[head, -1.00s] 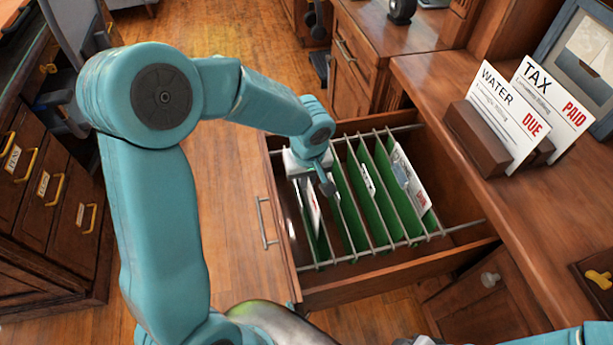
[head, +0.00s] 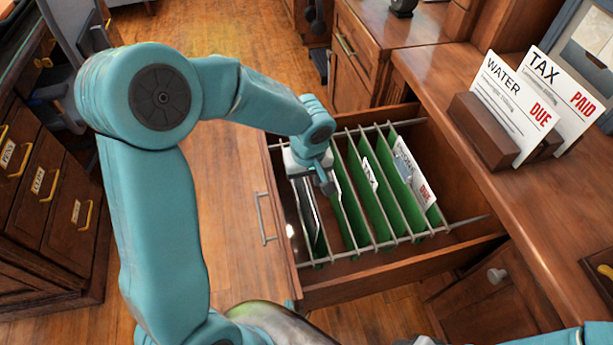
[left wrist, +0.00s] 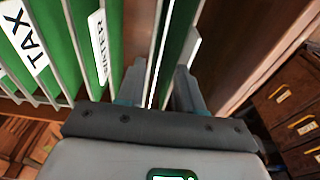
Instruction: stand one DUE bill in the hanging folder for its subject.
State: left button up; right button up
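The open drawer (head: 400,262) holds several green hanging folders (head: 345,195) on metal rails. A card with red print (head: 412,172) stands in the rightmost folder. A thin card (head: 308,208) stands at the left end, its face dark in the head view. My left gripper (left wrist: 160,88) is down at that left end, fingers apart either side of a thin white edge (left wrist: 158,50). My right gripper is out of view.
A wooden holder (head: 483,130) on the desk at right carries a WATER DUE bill (head: 510,102) and a TAX PAID bill (head: 570,90). A labelled drawer cabinet (head: 45,190) stands at left. Bare wooden floor (head: 225,35) shows behind.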

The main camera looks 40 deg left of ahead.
pick_arm(q)
notch_tip(320, 180, up, 16)
jog(key=s+d+p, duration=0.1)
jog(key=p, duration=0.2)
jog(key=shift+s+d+p, duration=0.15)
jog(key=shift+d+p, duration=0.1)
jog(key=shift+p, duration=0.15)
jog(key=shift+s, duration=0.1)
dwell(0.5)
